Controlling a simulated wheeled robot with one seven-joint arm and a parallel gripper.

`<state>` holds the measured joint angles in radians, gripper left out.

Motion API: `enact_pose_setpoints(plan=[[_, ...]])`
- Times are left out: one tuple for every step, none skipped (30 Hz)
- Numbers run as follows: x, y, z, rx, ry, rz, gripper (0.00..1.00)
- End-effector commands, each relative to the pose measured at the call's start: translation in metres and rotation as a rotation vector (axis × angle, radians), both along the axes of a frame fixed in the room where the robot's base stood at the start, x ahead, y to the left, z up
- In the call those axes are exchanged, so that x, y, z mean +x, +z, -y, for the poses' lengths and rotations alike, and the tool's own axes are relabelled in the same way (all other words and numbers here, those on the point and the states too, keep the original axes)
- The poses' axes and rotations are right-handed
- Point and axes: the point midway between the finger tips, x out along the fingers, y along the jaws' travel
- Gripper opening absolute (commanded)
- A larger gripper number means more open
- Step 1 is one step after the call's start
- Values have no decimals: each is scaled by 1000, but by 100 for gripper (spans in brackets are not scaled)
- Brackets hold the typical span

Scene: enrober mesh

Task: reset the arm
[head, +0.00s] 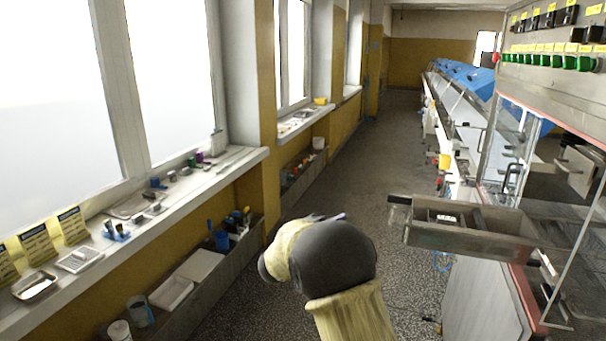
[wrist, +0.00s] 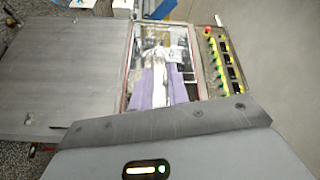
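My arm rises from the bottom of the head view, with a pale yellow sleeve and a dark grey rounded joint. It is bent over the aisle floor, left of the open metal drawer (head: 465,238). My gripper's fingers cannot be made out in the head view; the bulk of the arm hides what lies beyond it. The wrist view shows a grey housing of mine with a small green light across its bottom, but no fingertips. Nothing held can be seen in either view.
The machine's control panel (head: 552,45) and glass doors (head: 510,150) stand at right. The wrist view shows the panel (wrist: 225,60) sideways. A cluttered windowsill (head: 150,210) and low trough (head: 205,275) run along the left. The aisle floor (head: 360,150) ahead is clear.

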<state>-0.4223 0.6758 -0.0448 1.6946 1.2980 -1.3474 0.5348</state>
Motion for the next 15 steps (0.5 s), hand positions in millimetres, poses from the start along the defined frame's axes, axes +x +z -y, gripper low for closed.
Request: enact_pose_setpoints(plan=[[3, 11, 5, -13, 60, -47, 16], [5, 14, 5, -21, 99, -75, 16], [7, 16, 5, -36, 152, -117, 16], [8, 18, 6, -47, 189, -148, 16], [8, 19, 6, -58, 227, -179, 16], [8, 20, 6, -73, 276, -221, 16], [7, 21, 6, -85, 313, -253, 16], [6, 21, 5, -98, 349, -286, 16], [3, 21, 5, -115, 397, -330, 16], [0, 20, 4, -128, 433, -364, 16], [-3, 20, 4, -140, 469, -399, 16], [-8, 19, 3, -160, 516, -446, 16], [-12, 17, 2, -174, 551, -481, 16], [-17, 16, 2, -188, 585, -517, 16], [-25, 13, 1, -208, 633, -567, 16]])
